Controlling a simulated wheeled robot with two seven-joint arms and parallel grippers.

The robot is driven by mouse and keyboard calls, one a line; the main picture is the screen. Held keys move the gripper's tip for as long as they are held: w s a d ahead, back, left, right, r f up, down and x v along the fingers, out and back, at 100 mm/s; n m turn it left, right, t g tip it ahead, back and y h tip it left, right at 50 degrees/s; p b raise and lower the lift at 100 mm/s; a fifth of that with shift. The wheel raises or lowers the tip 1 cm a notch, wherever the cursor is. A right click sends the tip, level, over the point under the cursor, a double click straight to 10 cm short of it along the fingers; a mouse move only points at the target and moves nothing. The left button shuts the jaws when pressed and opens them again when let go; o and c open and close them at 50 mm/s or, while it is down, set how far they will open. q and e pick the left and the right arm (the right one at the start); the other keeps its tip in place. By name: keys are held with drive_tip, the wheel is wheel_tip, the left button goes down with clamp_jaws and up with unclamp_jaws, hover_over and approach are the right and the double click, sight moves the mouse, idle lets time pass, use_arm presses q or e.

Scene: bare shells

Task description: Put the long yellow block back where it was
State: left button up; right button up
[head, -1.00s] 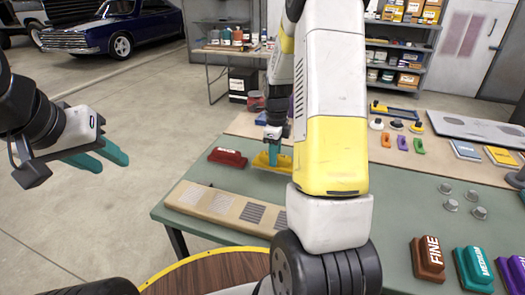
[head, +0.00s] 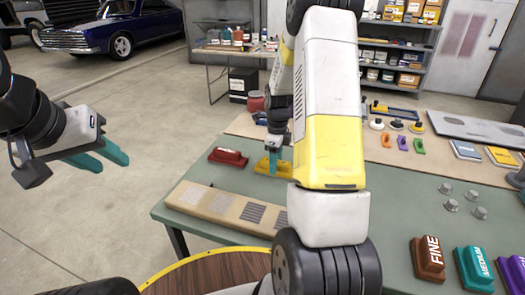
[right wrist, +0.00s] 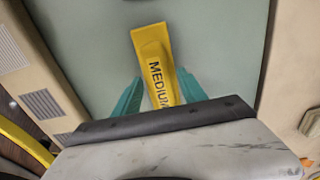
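My right gripper (head: 273,172) is down at the block. Its teal fingers (right wrist: 160,80) stand on either side of the block, with a narrow gap seeming to show beside it, so they look open around it. My left gripper (head: 112,158) is open and empty, in the air left of the table.
A red block (head: 228,157) lies left of the yellow one. The panel strip (head: 190,197) with grey abrasive patches lies in front.

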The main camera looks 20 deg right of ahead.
drive_tip(key=shift+r, duration=0.1)
wheel_tip(320, 180, up, 12)
drive_tip(key=s+a+r+n+t+y, duration=0.1)
drive_tip(key=s+a+r+n, duration=0.25)
drive_tip(key=r+n, duration=0.2)
drive_tip(key=s+a+r+n+t, duration=0.2)
drive_tip(key=s+a+r+n, duration=0.1)
drive_tip(key=s+r+n, duration=0.25)
drive_tip(key=s+a+r+n+t, duration=0.1)
drive_tip(key=s+a+r+n, duration=0.1)
drive_tip(key=s+n, duration=0.5)
drive_tip(key=s+a+r+n+t+y, duration=0.1)
drive_tip(key=s+a+r+n+t, duration=0.1)
drive_tip(key=s+a+n, duration=0.2)
drive_tip(key=s+n, duration=0.3)
drive_tip(key=n, duration=0.1)
drive_tip(key=shift+a, duration=0.15)
drive_tip(key=shift+s, duration=0.1)
